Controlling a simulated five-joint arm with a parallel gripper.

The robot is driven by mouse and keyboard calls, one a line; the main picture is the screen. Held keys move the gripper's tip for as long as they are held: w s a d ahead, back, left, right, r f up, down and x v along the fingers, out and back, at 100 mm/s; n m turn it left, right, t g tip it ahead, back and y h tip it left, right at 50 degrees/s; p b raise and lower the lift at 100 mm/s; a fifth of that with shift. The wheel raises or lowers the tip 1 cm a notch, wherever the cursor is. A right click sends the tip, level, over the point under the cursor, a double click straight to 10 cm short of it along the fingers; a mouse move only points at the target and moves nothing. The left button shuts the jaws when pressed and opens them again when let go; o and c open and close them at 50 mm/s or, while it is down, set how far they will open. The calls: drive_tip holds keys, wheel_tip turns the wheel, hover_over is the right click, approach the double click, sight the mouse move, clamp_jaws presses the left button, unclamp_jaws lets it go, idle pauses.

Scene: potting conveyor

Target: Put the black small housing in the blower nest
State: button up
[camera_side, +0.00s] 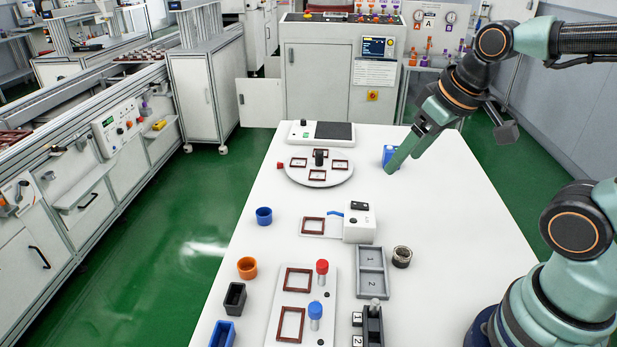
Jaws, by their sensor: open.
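The black small housing (235,298) is an open-topped black box on the white table at the front left, between an orange round cup and a blue box. The blower nest appears to be the brown square frame (313,226) on a white plate, beside a white unit with a blue nozzle (336,214). The frame looks empty. My gripper (394,165) is open at the back right of the table, far from the black housing. Its fingers point down and left, in front of a blue block (388,154) that they partly hide. I cannot tell whether they touch it.
A blue cup (264,216) and orange cup (247,268) stand along the left. A front plate has two brown frames and red (322,267) and blue (315,311) knobs. A grey tray (385,272) and dark jar (402,257) stand right of centre. A round turntable (293,174) is behind.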

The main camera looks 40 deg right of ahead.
drive_tip(key=shift+a+r+t, duration=0.15)
drive_tip(key=shift+r+t, duration=0.15)
drive_tip(key=shift+r, duration=0.25)
drive_tip(key=shift+c, duration=1.2)
drive_tip(key=n+g, duration=0.6)
drive_tip(key=n, duration=1.2)
hover_over(403, 250)
drive_tip(key=s+a, duration=0.1)
wheel_tip(403, 250, down, 12)
drive_tip(key=shift+a+f, duration=0.15)
drive_tip(key=shift+f, duration=2.95)
drive_tip(key=shift+a+f, duration=0.15)
drive_tip(key=shift+f, duration=2.9)
